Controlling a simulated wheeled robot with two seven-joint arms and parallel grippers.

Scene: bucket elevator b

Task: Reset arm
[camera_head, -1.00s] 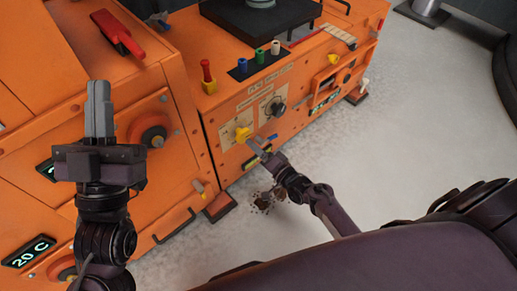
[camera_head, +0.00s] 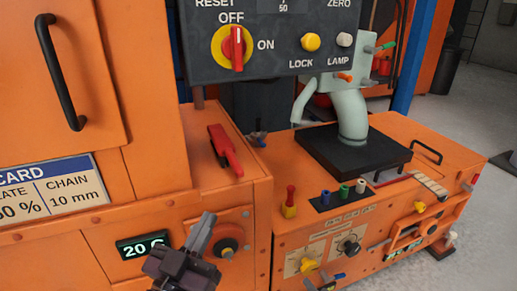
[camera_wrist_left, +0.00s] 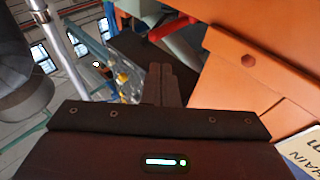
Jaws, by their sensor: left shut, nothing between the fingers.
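My left gripper (camera_head: 205,222) is in front of the orange machine's lower panel, near a dark round knob (camera_head: 228,240). Its grey fingers are together with nothing between them. In the left wrist view the closed fingers (camera_wrist_left: 160,84) point away from the camera, with orange machine panels to the right.
A dark control panel (camera_head: 270,62) with a red and yellow OFF/ON switch (camera_head: 236,48) hangs above. A red lever (camera_head: 225,149) sits on the machine's ledge. A pale green column (camera_head: 350,112) stands on a black base. Grey floor (camera_head: 480,225) is open at the right.

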